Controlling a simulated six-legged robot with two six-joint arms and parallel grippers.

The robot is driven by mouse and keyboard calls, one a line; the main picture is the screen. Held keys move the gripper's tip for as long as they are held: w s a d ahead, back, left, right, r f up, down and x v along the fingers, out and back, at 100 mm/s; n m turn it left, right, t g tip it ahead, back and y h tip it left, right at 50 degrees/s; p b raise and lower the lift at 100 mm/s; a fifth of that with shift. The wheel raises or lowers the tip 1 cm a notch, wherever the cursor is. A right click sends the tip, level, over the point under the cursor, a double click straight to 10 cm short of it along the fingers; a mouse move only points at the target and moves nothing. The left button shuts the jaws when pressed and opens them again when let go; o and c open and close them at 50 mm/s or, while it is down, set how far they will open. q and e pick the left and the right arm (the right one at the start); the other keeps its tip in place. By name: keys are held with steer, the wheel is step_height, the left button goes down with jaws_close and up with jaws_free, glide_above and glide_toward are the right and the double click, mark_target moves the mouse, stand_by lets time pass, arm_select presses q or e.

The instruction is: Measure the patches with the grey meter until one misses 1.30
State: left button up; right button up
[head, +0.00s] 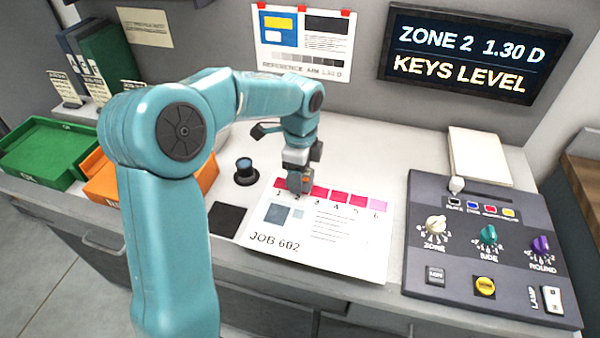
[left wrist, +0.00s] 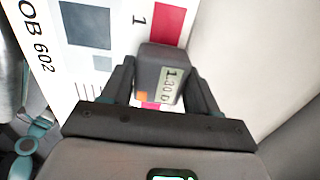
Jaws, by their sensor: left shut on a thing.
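My left gripper (head: 299,184) is shut on the grey meter (left wrist: 162,75), at the row of patches on the white JOB 602 sheet (head: 340,262). The meter's small display reads 1.30 D in the left wrist view. Patch 1 (head: 279,183), red, shows to its left in the head view. Patch 2 is mostly hidden by the gripper and meter. Patches 3 (head: 319,193), 4 (head: 339,198), 5 (head: 358,201) and paler 6 (head: 379,205) lie to the right. I cannot tell whether the meter touches the paper. My right gripper is out of view.
The wall display (head: 470,55) reads ZONE 2 1.30 D, KEYS LEVEL. The dark console (head: 485,270) with white, teal and purple knobs stands right. A reference sheet (head: 303,45) hangs behind. Green (head: 50,152) and orange (head: 103,190) trays stand left. A black dark-blue-topped object (head: 245,172) stands near the sheet.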

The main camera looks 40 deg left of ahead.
mark_target(320, 192)
arm_select(q)
steer(key=shift+r+p, duration=0.35)
steer(key=shift+r, duration=0.45)
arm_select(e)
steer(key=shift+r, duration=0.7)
arm_select(q)
steer(key=shift+f, duration=0.1)
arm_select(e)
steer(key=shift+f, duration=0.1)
arm_select(q)
steer(key=d, duration=0.1)
steer(key=w+d, duration=0.1)
steer(key=w+d+b, duration=0.1)
steer(key=d, duration=0.1)
steer(key=shift+w, duration=0.1)
steer(key=shift+w+d+f, duration=0.1)
steer(key=shift+d+f, duration=0.1)
steer(key=shift+d, duration=0.05)
steer(key=shift+s+a+f+b, duration=0.1)
steer(key=shift+f+b, duration=0.4)
steer(key=shift+s+a+f+b, duration=0.1)
steer(key=shift+f+b, duration=0.35)
steer(key=shift+w+d, duration=0.1)
steer(key=shift+w, duration=0.05)
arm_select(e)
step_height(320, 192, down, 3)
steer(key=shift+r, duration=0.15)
